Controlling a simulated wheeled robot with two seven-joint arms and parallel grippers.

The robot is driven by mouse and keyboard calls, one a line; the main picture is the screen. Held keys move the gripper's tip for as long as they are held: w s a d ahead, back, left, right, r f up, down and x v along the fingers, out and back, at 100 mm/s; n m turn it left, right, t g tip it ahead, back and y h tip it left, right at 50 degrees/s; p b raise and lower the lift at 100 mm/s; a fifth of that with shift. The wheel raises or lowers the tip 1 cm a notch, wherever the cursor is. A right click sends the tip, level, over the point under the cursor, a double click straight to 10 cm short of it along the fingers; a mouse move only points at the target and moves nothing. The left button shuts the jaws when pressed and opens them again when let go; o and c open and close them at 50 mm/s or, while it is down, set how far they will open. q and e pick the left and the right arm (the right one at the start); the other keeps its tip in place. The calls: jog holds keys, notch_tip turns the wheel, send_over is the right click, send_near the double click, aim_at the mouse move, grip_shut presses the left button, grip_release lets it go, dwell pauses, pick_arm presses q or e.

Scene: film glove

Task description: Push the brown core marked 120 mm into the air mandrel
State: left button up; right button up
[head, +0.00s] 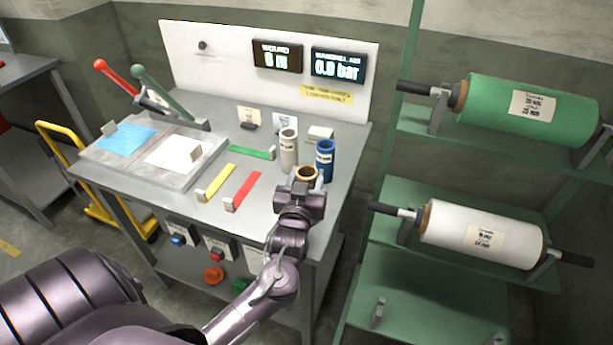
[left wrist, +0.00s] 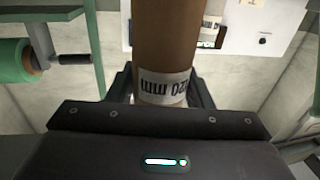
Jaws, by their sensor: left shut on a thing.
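A brown core (head: 306,173) stands upright at the front right of the grey workbench (head: 150,207), its open top showing. My left gripper (head: 299,190) is shut on it from the front. In the left wrist view the core (left wrist: 168,40) rises between the fingers of the left gripper (left wrist: 162,90). Its white label (left wrist: 165,84) reads upside down as "20 mm" with an unclear first digit. The gripper hides the core's lower part in the head view, so I cannot tell whether it touches the bench. I cannot make out the air mandrel. My right gripper is not in view.
A pale core (head: 289,150) and a blue core (head: 324,160) stand close behind. Yellow (head: 217,182) and red (head: 243,190) strips lie left. A display (head: 338,67) reads 0.0 bar. A green rack (head: 400,235) with film rolls stands right.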

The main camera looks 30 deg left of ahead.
pick_arm(q)
jog(key=shift+f+b, duration=0.9)
jog(key=shift+f, duration=0.6)
jog(key=o, duration=1)
jog(key=shift+o, duration=0.2)
jog(key=b+v, duration=0.2)
jog(key=v, duration=0.5)
jog(key=shift+s, duration=0.4)
jog(key=shift+d, duration=0.1)
